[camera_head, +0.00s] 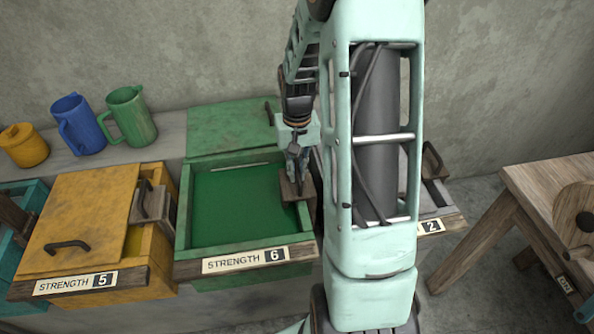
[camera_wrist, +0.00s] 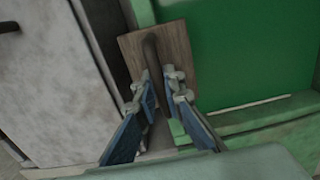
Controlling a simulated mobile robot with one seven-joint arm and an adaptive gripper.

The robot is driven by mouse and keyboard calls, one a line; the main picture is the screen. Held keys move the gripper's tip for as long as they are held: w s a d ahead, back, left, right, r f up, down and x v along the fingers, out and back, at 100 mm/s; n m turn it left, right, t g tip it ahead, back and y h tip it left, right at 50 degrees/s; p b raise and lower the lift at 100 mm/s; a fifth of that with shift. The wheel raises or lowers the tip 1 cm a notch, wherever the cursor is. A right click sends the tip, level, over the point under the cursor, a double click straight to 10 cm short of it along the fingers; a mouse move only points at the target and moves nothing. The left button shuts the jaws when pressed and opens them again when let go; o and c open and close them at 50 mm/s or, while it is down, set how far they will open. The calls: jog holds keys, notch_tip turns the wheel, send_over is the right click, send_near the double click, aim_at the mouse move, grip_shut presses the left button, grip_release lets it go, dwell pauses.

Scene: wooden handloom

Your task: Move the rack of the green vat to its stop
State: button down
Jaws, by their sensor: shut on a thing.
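The green vat (camera_head: 190,245) stands in the middle of the head view, full of green liquid (camera_head: 235,205), with a "STRENGTH 6" label on its front. Its rack shows as a wooden plate (camera_head: 297,188) with a dark upright handle at the vat's right side. In the wrist view the rack plate (camera_wrist: 176,48) lies over the vat's rim, and its handle (camera_wrist: 149,52) runs down between my fingers. My gripper (camera_head: 293,152) comes from above and is shut on this handle; its fingers also show in the wrist view (camera_wrist: 160,82). My arm hides part of the vat's right side.
The green lid (camera_head: 230,130) lies behind the opening. A yellow vat (camera_head: 85,215) marked 5 stands left, with its own rack handle. A pale vat (camera_head: 428,205) marked 2 is partly hidden at right. Jugs (camera_head: 130,115) stand on the back ledge; a wooden table (camera_head: 530,185) is far right.

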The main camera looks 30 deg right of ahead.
jog(key=shift+r, duration=0.1)
notch_tip(320, 180, up, 18)
jog(key=p, duration=1.3)
jog(key=shift+p, duration=0.3)
jog(key=shift+w+d+r, duration=0.1)
jog(key=c, duration=2)
grip_release()
jog(key=o, duration=1.2)
notch_tip(320, 180, up, 7)
jog(key=p, duration=0.5)
